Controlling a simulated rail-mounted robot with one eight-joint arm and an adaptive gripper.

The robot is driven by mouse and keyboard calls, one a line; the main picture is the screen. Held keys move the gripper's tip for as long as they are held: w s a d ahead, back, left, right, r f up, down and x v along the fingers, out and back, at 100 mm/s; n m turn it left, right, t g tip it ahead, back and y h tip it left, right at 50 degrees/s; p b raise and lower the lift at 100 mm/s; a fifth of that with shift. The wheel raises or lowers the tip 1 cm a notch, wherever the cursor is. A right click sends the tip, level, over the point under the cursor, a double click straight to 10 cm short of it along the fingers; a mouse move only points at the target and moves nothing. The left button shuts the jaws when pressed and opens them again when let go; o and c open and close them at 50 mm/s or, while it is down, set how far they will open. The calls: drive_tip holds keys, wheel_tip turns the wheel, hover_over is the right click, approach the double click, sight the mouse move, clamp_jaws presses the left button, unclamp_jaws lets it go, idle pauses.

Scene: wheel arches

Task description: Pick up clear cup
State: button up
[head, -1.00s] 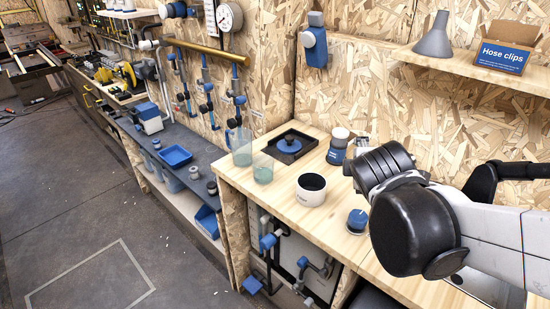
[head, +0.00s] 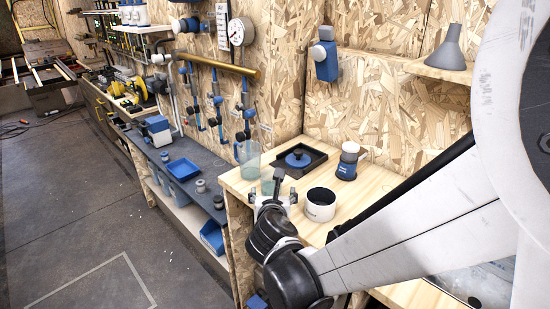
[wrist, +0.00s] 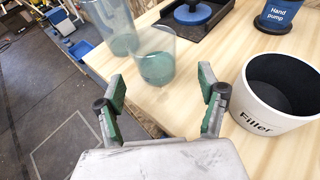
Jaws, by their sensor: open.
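The clear cup (wrist: 155,60) is see-through with a greenish tint and stands upright at the left edge of the wooden bench. In the head view the cup (head: 267,187) is partly hidden by my gripper. My gripper (wrist: 163,88) is open and empty, with green-padded fingers spread apart. In the wrist view the cup is just beyond the fingertips, roughly centred on the gap and apart from both. My gripper (head: 279,187) also shows in the head view, on the near side of the cup.
A clear pitcher (wrist: 110,22) stands close behind and left of the cup. A white "Filler" pot (wrist: 278,95) is close to the right finger. A black tray with a blue knob (head: 299,161) and a hand pump (head: 347,164) stand behind. The bench's left edge (head: 230,190) drops to the floor.

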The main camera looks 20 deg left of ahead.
sight(271, 185)
drive_tip(key=x, duration=0.6)
drive_tip(key=shift+w+a+f, duration=0.15)
drive_tip(key=shift+a, duration=0.3)
drive_tip(key=c, duration=1.3)
drive_tip(key=shift+r, duration=0.2)
drive_tip(key=shift+c, duration=0.2)
